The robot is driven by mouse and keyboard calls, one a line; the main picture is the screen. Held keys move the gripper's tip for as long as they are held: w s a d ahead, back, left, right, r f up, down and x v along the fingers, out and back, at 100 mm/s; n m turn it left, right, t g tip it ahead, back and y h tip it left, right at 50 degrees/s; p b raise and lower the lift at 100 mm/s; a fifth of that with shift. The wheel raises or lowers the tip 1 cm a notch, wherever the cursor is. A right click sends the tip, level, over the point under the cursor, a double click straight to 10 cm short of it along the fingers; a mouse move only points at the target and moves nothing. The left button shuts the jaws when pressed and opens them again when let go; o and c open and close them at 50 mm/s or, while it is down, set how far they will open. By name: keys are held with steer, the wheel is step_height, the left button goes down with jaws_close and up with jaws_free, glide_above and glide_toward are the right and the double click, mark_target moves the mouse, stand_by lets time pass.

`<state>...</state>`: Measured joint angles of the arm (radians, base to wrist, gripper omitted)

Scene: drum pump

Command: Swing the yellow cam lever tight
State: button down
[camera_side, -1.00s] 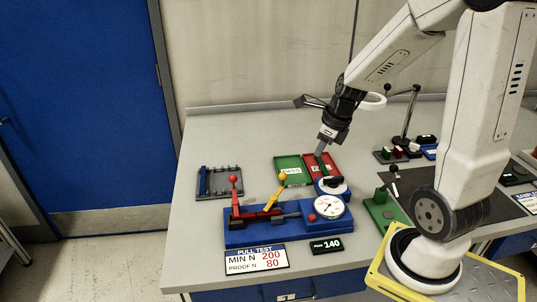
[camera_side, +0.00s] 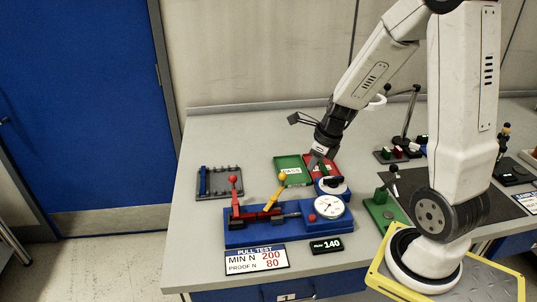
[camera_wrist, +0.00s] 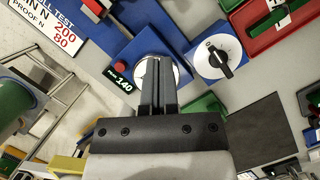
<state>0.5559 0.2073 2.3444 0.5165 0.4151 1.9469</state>
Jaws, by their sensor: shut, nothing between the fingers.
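The yellow cam lever (camera_side: 275,194) stands tilted up to the right on the blue pull-test fixture (camera_side: 262,235), to the right of a red-knobbed lever (camera_side: 234,192). My gripper (camera_side: 314,164) is shut and empty, above and behind the fixture near the red tray, apart from the yellow lever. In the wrist view the shut fingers (camera_wrist: 158,62) point over the round gauge (camera_wrist: 141,72) and partly hide it. I cannot make out the yellow lever in the wrist view.
A black-handled dial (camera_side: 333,184) sits behind the gauge. Green (camera_side: 290,174) and red (camera_side: 330,166) trays lie at the back. A grey rack (camera_side: 220,183) is at left. A green fixture with an upright handle (camera_side: 385,210) stands at right.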

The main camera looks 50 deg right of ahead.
steer(key=w+a+f, duration=0.1)
steer(key=w+f, duration=0.4)
steer(key=shift+w+f, duration=0.15)
stand_by(0.4)
steer(key=shift+w+d+n, duration=0.15)
steer(key=shift+w+n, duration=0.25)
steer(key=shift+n, duration=0.3)
stand_by(0.4)
steer(key=shift+w+n+g+y, duration=0.4)
steer(key=shift+w+n, duration=0.5)
steer(key=shift+n, duration=0.6)
steer(key=shift+w+n+g+y, duration=0.2)
steer(key=shift+w+n+y, duration=0.55)
steer(key=shift+n, duration=0.75)
steer(key=shift+w, duration=0.15)
